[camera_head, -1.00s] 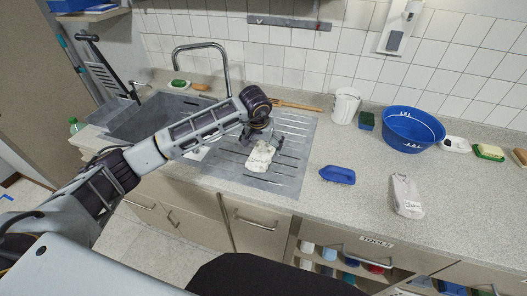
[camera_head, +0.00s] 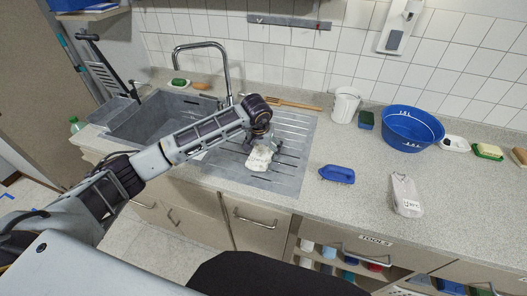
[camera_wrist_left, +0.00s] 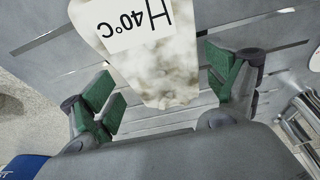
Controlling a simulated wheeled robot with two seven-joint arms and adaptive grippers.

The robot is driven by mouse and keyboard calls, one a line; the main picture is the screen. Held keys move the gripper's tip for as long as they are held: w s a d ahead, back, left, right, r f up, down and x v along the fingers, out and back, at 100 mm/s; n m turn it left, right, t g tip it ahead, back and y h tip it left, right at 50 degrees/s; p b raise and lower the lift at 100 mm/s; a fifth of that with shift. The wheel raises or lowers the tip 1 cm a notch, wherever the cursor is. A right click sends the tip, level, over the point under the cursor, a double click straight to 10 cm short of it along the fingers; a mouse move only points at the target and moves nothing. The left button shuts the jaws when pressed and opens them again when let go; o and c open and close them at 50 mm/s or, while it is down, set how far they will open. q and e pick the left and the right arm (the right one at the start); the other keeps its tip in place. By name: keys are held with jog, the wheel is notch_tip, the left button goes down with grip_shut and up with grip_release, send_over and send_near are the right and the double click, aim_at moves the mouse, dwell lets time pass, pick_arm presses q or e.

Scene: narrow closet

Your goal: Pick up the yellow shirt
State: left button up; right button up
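The folded shirt (camera_head: 258,159) is cream to pale yellow with brownish stains. It lies on the grey drainboard (camera_head: 231,166) right of the sink. In the left wrist view the shirt (camera_wrist_left: 160,72) carries a white label reading "H 40°C", upside down. My left gripper (camera_head: 265,143) is just above the shirt's far end. In the left wrist view my left gripper (camera_wrist_left: 163,88) is open, with green-padded fingers on either side of the shirt and visible gaps. It holds nothing. My right gripper is not in view.
A pale grey folded garment with a label (camera_head: 406,196) lies on the right counter. The faucet (camera_head: 203,47) rises behind the sink (camera_head: 160,119). Counter around the brush is clear.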

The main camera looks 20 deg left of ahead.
aim_at(263, 148)
pick_arm(q)
jog(key=c, duration=0.9)
jog(key=shift+r, duration=0.5)
notch_tip(263, 148, up, 8)
jog(key=shift+f+b, duration=0.2)
jog(key=shift+b, duration=0.45)
jog(key=shift+r, duration=0.75)
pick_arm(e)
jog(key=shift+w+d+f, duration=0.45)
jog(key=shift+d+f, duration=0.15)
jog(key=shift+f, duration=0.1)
pick_arm(q)
jog(key=shift+w+b, duration=0.2)
jog(key=shift+b, duration=0.15)
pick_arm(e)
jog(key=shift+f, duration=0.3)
pick_arm(q)
jog(key=shift+a+r, duration=0.15)
jog(key=shift+r, duration=0.05)
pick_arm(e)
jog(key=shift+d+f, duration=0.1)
